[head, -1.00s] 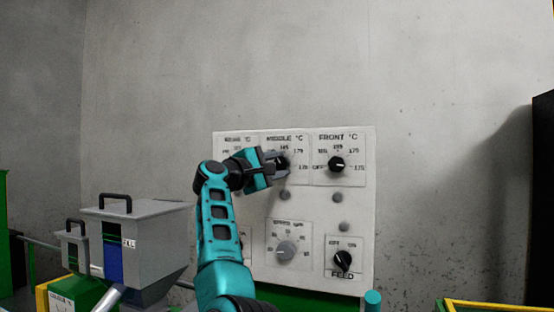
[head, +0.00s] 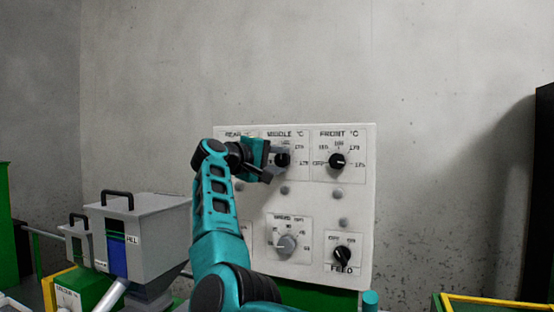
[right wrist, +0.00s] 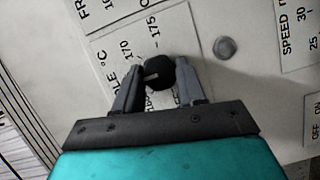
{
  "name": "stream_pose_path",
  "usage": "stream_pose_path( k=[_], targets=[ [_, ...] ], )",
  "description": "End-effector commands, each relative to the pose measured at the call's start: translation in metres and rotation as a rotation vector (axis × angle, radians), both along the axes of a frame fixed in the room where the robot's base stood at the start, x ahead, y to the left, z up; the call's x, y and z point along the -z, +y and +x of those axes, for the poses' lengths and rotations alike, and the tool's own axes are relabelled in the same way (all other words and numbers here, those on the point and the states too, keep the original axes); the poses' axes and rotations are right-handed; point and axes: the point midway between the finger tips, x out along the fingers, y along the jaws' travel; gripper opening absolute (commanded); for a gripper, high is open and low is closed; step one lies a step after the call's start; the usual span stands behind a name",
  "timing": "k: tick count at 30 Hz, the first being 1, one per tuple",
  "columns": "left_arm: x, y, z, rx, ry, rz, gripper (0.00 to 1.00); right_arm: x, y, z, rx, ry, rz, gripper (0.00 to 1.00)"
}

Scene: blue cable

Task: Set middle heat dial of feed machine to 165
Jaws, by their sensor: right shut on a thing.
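The middle heat dial (head: 282,159) is a round black knob under the MIDDLE °C label on the white control panel (head: 305,205). My right gripper (head: 274,162) is shut on this dial. In the right wrist view, the fingers of my right gripper (right wrist: 160,82) sit on either side of the black dial (right wrist: 160,70). A short white mark on the dial points towards the left finger. My left gripper is not in view.
The front heat dial (head: 337,161) is right of the middle one. A grey speed dial (head: 285,244) and black feed switch (head: 342,255) are below. Grey round buttons (head: 285,190) lie between. A grey hopper (head: 138,240) stands at left. The wall behind is bare.

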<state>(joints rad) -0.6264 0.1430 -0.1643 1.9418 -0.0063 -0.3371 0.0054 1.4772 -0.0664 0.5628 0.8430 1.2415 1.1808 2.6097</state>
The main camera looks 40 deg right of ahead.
Motion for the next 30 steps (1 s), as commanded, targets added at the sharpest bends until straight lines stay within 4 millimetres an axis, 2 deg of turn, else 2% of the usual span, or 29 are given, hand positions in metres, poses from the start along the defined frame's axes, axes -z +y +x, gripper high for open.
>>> stream_pose_path(
  k=[9, 10, 18, 26, 30],
  targets=[
    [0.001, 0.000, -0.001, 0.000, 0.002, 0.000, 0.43, 0.000, 0.000, 0.000, -0.003, -0.001, 0.000, 0.09],
    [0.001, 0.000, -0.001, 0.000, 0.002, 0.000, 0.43, 0.000, 0.000, 0.000, -0.003, -0.001, -0.001, 0.41],
    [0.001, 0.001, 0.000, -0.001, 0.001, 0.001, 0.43, 0.000, 0.000, 0.000, -0.002, 0.000, -0.001, 0.65],
    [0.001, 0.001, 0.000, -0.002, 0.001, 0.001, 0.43, 0.000, 0.002, 0.000, -0.002, 0.000, -0.001, 0.65],
    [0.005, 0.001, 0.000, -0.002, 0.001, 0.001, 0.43, 0.000, 0.017, -0.001, -0.004, 0.000, -0.002, 0.65]
  ],
)
